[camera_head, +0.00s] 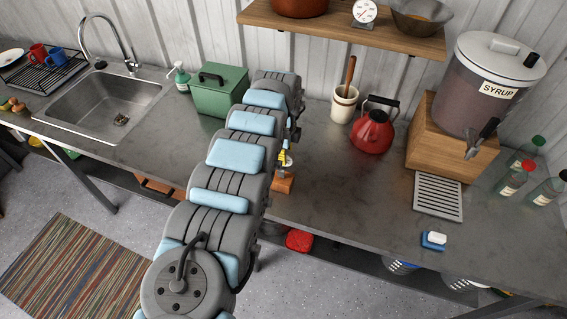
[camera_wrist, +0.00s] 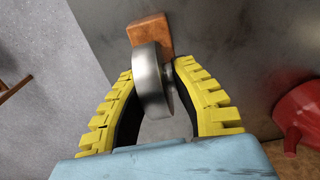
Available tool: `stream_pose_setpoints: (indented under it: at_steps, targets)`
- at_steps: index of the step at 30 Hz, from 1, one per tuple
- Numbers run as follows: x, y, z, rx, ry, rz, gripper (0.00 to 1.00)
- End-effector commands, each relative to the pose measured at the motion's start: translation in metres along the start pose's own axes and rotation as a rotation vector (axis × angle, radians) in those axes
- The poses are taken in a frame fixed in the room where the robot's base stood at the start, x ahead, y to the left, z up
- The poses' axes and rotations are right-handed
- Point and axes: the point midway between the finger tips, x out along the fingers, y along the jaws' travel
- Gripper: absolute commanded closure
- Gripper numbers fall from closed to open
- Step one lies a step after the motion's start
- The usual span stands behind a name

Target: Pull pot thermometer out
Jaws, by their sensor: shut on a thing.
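The pot thermometer (camera_wrist: 152,82) shows in the wrist view as a round silver metal dial housing, seen nearly edge-on, with a short hub at its right side. My gripper (camera_wrist: 157,72) has its yellow ridged fingers closed around it, one on each side. An orange-brown block (camera_wrist: 150,32) lies just beyond the housing. It also shows in the head view (camera_head: 284,184) near the counter's front edge. My gripper in the head view (camera_head: 286,160) is small and partly hidden by my arm. The thermometer's stem is not visible, so I cannot tell whether it is inside the block.
A red kettle (camera_head: 372,131) and a cream utensil crock (camera_head: 343,106) stand to the right on the metal counter (camera_head: 345,200). A green box (camera_head: 217,92) is behind my arm. A syrup dispenser (camera_head: 480,90) stands far right. The counter front between block and drip tray (camera_head: 438,196) is clear.

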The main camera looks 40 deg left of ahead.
Motion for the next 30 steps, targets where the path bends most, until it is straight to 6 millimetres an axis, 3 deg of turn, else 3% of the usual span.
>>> stream_pose_setpoints:
  at_steps: [30]
  targets:
    - [-0.0093, -0.0001, 0.0001, 0.000, 0.000, 0.000, 1.00]
